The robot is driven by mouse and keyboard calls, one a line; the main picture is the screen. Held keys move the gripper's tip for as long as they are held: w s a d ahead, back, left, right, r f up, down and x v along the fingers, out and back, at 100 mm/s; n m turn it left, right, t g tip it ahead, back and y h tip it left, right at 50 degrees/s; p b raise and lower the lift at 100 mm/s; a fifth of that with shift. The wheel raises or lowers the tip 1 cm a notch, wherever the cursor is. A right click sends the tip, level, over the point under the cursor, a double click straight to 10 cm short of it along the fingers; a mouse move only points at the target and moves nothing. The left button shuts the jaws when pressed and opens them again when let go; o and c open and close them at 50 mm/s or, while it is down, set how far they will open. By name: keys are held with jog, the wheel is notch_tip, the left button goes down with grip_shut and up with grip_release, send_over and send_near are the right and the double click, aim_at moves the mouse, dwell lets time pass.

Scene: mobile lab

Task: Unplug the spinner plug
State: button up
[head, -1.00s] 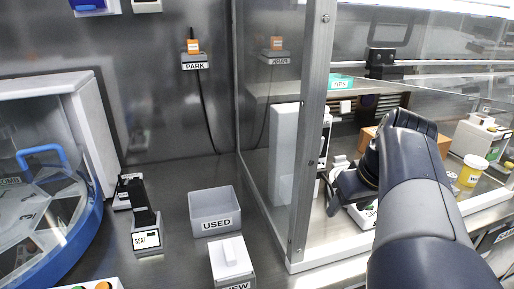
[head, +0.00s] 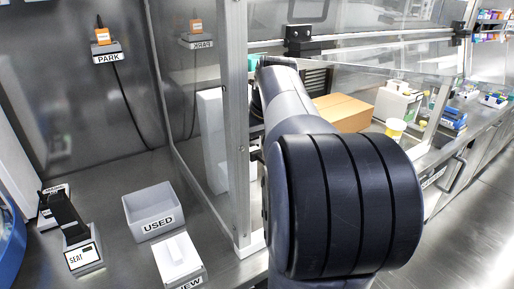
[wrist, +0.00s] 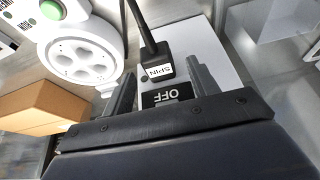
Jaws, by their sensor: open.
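A black plug labelled SPIN (wrist: 156,62) shows in the wrist view, with a dark cable running up from it. It sits at a pale unit (wrist: 200,48) that bears a black OFF label (wrist: 168,95). My gripper (wrist: 160,78) is open. Its two fingers stand on either side of the OFF label, with their tips near the plug. I cannot tell whether they touch it. In the head view my arm hides the gripper and the plug.
A white round device with several wells (wrist: 82,62) and a cardboard box (wrist: 38,110) are left in the wrist view. In the head view, a clear panel's metal post (head: 236,130) stands beside my arm. A USED bin (head: 152,210) and PARK holder (head: 106,52) are left.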

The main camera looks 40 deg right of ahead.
aim_at(260, 158)
jog(key=shift+w+f, duration=0.2)
jog(key=shift+f, duration=0.4)
jog(key=shift+c, duration=0.6)
jog(key=c, duration=0.9)
jog(key=shift+c, duration=0.3)
jog(key=shift+s, duration=0.45)
jog(key=shift+s+a+b, duration=0.1)
jog(key=shift+s+b, duration=0.3)
jog(key=shift+s, duration=1.25)
